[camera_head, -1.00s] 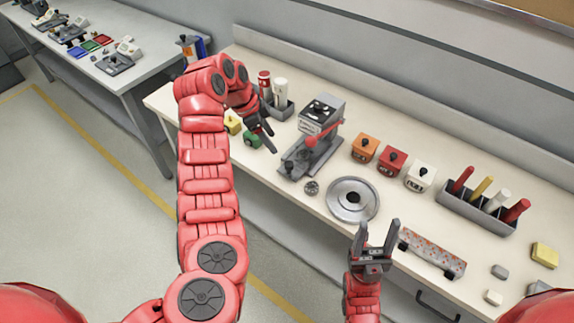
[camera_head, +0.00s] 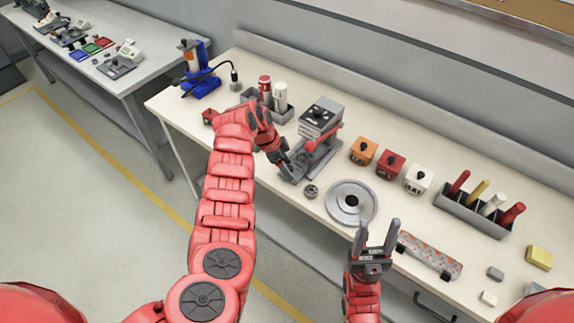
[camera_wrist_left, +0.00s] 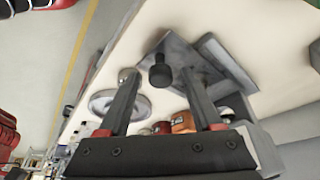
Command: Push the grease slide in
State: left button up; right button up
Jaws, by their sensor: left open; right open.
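The grey machine with a red lever (camera_head: 318,128) stands on the bench. Its low grey base with a slide part (camera_head: 297,173) reaches toward the front edge. My left gripper (camera_head: 284,163) is at this front part, partly covering it. In the left wrist view, the open fingers of my left gripper (camera_wrist_left: 160,98) are spread, with a black knob (camera_wrist_left: 160,74) on a grey plate (camera_wrist_left: 185,58) showing in the gap beyond them. Contact with the knob cannot be told. My right gripper (camera_head: 376,237) is open and empty near the bench's front edge.
A grey bin with cans (camera_head: 283,116) is behind my left arm.

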pick_arm(q)
grip_shut()
jog(key=shift+w, duration=0.1)
dwell(1.2)
